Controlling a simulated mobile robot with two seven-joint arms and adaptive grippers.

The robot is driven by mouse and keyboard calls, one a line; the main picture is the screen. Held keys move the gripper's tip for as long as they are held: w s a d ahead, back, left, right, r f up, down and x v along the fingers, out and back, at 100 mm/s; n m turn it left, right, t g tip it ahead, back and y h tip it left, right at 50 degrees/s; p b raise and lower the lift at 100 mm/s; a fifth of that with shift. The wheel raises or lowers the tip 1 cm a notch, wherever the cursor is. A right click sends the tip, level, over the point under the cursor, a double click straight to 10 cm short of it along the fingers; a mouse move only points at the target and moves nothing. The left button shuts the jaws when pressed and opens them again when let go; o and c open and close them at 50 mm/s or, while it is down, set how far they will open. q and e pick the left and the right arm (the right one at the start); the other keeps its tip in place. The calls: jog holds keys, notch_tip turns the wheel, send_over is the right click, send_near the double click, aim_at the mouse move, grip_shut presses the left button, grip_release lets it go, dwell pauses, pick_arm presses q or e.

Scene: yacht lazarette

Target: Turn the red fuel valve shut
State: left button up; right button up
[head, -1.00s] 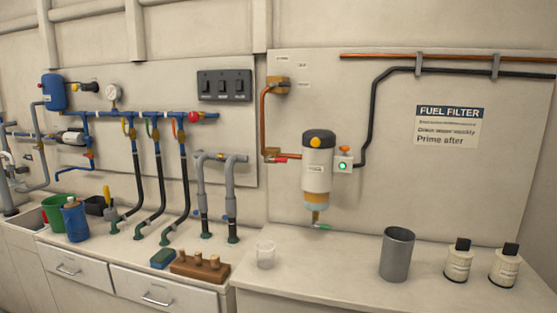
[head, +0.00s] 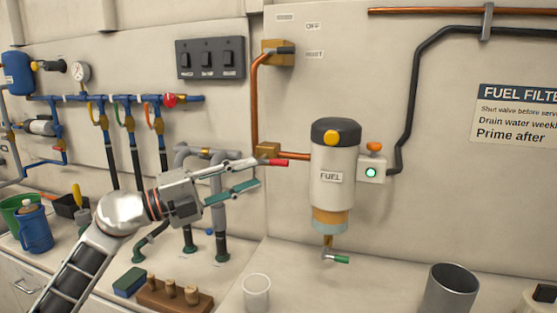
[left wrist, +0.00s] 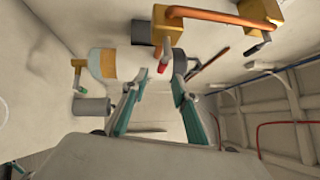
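The red fuel valve is a small brass body (head: 267,151) with a red lever (head: 279,162) on the copper pipe left of the fuel filter (head: 333,165). The lever points right, roughly along the pipe. My left gripper (head: 257,173) is open and empty, just left of and slightly below the lever. In the left wrist view, the red lever (left wrist: 163,68) shows between and just beyond the open fingertips (left wrist: 160,80). I cannot tell whether a finger touches it. My right gripper is not in view.
A grey cup (head: 450,290) and a clear cup (head: 257,292) stand on the counter below. Grey pipes (head: 219,210) rise behind my left gripper. A brass fitting with a dark lever (head: 278,52) is above. A round red knob (head: 170,100) sits on the blue manifold.

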aim_at(273, 164)
pick_arm(q)
jog(key=shift+w+d+r, duration=0.25)
jog(key=shift+w+r, duration=0.1)
jog(key=shift+w, duration=0.1)
jog(key=x, duration=0.5)
jog(key=shift+w+d, duration=0.1)
jog(key=shift+d, duration=0.3)
jog(key=shift+w+d+r, duration=0.1)
jog(key=shift+w+d, duration=0.15)
jog(key=shift+d, duration=0.25)
grip_shut()
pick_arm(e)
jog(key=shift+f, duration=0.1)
